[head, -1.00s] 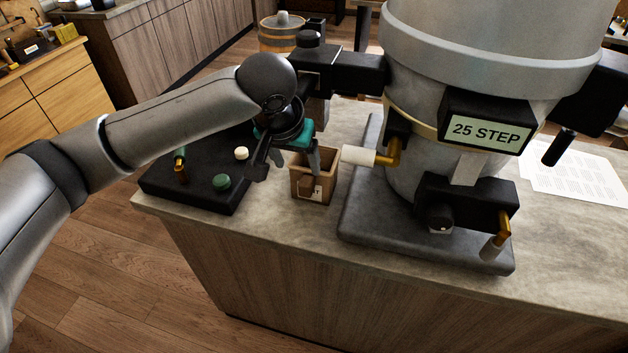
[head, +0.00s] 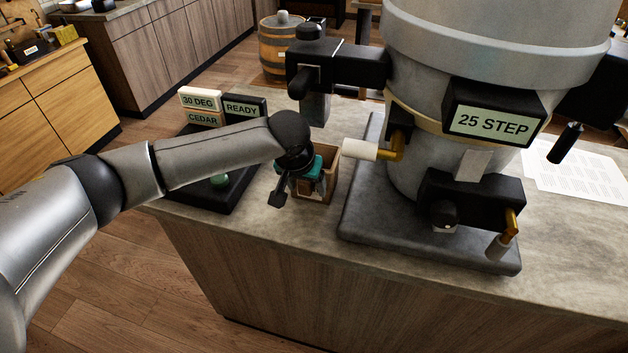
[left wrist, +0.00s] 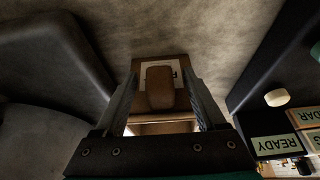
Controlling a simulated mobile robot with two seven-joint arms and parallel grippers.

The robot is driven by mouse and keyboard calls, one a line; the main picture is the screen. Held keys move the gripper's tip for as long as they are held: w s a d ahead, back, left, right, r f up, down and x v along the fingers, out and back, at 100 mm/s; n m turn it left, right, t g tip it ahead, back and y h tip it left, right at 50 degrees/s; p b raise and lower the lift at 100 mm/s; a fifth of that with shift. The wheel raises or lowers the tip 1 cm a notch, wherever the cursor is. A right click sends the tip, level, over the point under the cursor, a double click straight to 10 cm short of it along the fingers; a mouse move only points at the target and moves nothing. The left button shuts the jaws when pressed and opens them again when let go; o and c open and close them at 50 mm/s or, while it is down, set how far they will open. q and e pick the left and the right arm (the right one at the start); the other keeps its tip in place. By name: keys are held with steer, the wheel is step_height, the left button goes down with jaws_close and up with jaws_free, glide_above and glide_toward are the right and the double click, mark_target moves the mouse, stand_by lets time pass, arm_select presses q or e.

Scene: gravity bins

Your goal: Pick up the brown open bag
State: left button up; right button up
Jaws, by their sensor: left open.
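The brown open bag (head: 328,170) stands upright on the counter, left of the big grey machine, its mouth facing up. My left gripper (head: 309,192) is at the bag, its teal and black body covering the bag's left and front part. In the left wrist view the two open fingers (left wrist: 163,84) lie along either side of the bag (left wrist: 150,62). The bag's white label shows partly behind a rounded brown piece. I cannot tell whether the fingers touch the bag's walls. My right gripper is in neither view.
The grey machine (head: 430,170) with a "25 STEP" sign stands close right; its white-tipped handle (head: 359,150) reaches near the bag. A black control panel (head: 235,192) with a green button and signs sits left. Paper sheets (head: 580,178) lie far right.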

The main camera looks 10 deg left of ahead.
arm_select(q)
jaws_close()
stand_by(0.6)
stand_by(0.8)
